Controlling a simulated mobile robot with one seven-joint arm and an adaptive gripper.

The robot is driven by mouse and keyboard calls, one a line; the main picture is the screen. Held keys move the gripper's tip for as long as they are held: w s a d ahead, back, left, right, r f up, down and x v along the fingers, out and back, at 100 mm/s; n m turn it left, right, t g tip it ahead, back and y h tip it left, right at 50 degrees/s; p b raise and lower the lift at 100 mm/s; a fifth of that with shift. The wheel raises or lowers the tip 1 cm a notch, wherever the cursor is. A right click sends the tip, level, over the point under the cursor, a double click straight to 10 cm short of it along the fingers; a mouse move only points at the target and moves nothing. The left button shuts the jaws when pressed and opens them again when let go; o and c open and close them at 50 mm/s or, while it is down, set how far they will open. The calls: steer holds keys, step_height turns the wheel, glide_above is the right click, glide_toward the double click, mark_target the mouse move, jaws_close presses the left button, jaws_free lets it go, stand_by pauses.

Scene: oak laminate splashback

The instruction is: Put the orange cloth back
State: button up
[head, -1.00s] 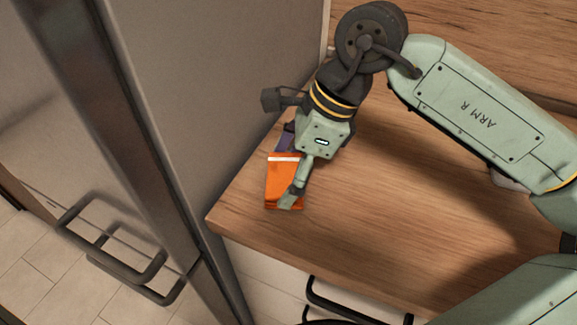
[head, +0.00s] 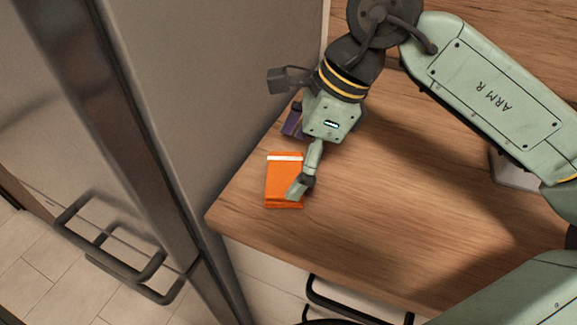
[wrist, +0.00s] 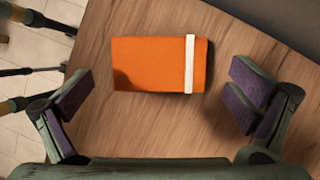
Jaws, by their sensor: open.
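The orange cloth (head: 282,180) lies folded flat on the wooden counter near its front left corner, with a white stripe near one end. In the wrist view the cloth (wrist: 150,64) lies beyond and between my spread fingers, touching neither. My gripper (head: 297,188) is open and empty, just above the cloth in the head view and hiding part of its right edge. In the wrist view both fingers with purple pads show wide apart, and my gripper (wrist: 165,105) holds nothing.
The wooden counter (head: 400,230) is clear to the right of the cloth. A tall grey cabinet or fridge side (head: 220,90) stands close on the left. A dark handle (head: 340,304) sits below the counter's front edge. A pale object (head: 515,172) is partly hidden behind my arm.

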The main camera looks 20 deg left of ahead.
steer(key=b+v, duration=0.1)
steer(key=v, duration=0.8)
steer(key=shift+r, duration=0.3)
steer(key=shift+d+f, duration=0.1)
steer(key=shift+d, duration=0.05)
